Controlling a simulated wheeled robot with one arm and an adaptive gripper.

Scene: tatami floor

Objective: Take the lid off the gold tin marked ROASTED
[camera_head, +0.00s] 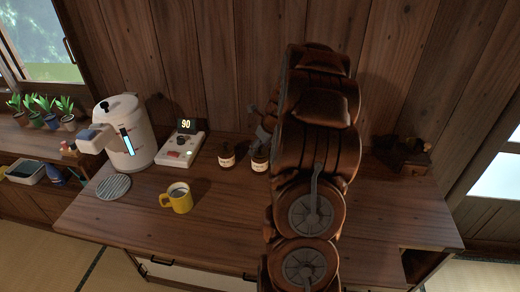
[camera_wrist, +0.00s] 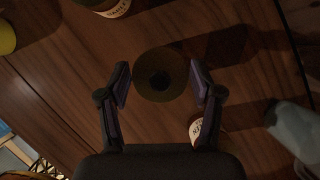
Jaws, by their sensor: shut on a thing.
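My gripper (camera_wrist: 162,82) is shut on a round, dull gold lid (camera_wrist: 142,88) with a black knob, one finger on each side. In the wrist view, a labelled tin (camera_wrist: 195,130) shows partly behind the right finger, and another labelled tin (camera_wrist: 115,9) is cut off at the top edge. In the head view, two small dark tins with pale labels, a left one (camera_head: 226,158) and a right one (camera_head: 260,161), stand on the table. My gripper (camera_head: 262,130) is just behind the right one, partly hidden by my arm. The lettering is too small to read surely. I cannot tell whether the lid touches a tin.
A white kettle (camera_head: 130,140), a control box reading 90 (camera_head: 182,148), a round grey mat (camera_head: 114,187) and a yellow mug (camera_head: 178,198) stand on the left of the wooden table (camera_head: 205,235). A dark wooden object (camera_head: 403,155) stands at the right. The table's front left is clear.

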